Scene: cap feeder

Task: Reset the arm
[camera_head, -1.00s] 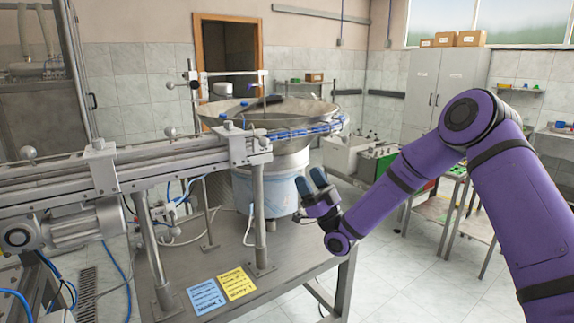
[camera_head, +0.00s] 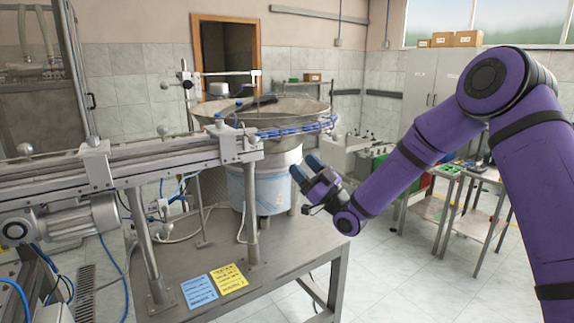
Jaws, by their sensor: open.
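My gripper (camera_head: 305,169) is open and looks empty, with its two blue-grey fingertips pointing up and to the left. It is in front of and to the right of the cap feeder bowl's cylindrical base (camera_head: 262,185), over the right side of the metal table (camera_head: 290,240). A gap shows between the fingers and the base in the picture. My purple arm reaches in from the right side and bends at a high elbow. The feeder bowl (camera_head: 265,112) is a wide metal dish with blue caps along its rim track.
A conveyor rail (camera_head: 150,158) on posts runs from the left to the bowl. A blue card (camera_head: 199,291) and a yellow card (camera_head: 228,279) lie on the table. Work tables (camera_head: 455,200) stand behind my arm. The tiled floor right of the table is clear.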

